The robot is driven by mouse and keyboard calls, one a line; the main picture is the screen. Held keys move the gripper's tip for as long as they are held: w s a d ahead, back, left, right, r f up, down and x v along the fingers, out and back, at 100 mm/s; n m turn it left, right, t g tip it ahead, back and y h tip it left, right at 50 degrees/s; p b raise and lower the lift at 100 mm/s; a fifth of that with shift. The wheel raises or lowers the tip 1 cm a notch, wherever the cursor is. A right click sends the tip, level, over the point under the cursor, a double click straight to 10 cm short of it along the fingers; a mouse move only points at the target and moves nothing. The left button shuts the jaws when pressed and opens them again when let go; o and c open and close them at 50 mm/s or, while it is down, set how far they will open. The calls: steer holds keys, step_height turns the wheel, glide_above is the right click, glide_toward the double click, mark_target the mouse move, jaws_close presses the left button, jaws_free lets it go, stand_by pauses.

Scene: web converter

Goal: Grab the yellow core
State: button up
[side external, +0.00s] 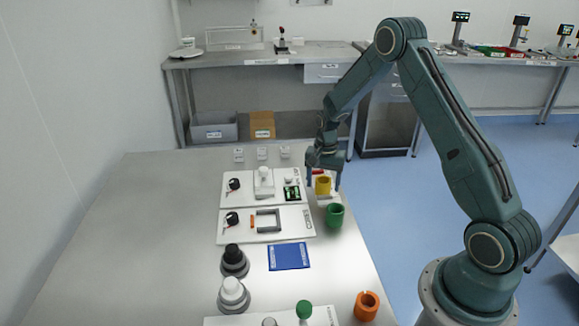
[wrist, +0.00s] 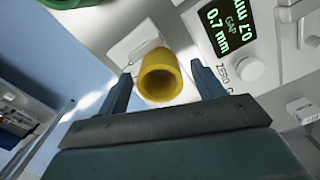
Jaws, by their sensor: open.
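The yellow core (side external: 323,186) is a short hollow cylinder near the right edge of the table, at the right end of the upper white board. In the wrist view the yellow core (wrist: 161,76) shows its round opening and lies between and just beyond my fingertips. My gripper (side external: 323,182) is low over it, pointing down, with its fingers apart. In the wrist view my gripper (wrist: 161,75) has one finger on each side of the core, with a visible gap on both sides. Whether the fingertips reach down to the core's height is hard to tell.
A green core (side external: 335,216) stands close in front of the yellow one; its edge shows in the wrist view (wrist: 62,2). A gap display (wrist: 228,25) is beside the core. An orange core (side external: 366,305) is at the front right. The table's left side is clear.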

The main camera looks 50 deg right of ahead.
stand_by(0.3)
steer(key=c, duration=1.1)
steer(key=shift+r, duration=0.1)
step_height(320, 180, up, 20)
steer(key=shift+f, duration=0.1)
stand_by(0.5)
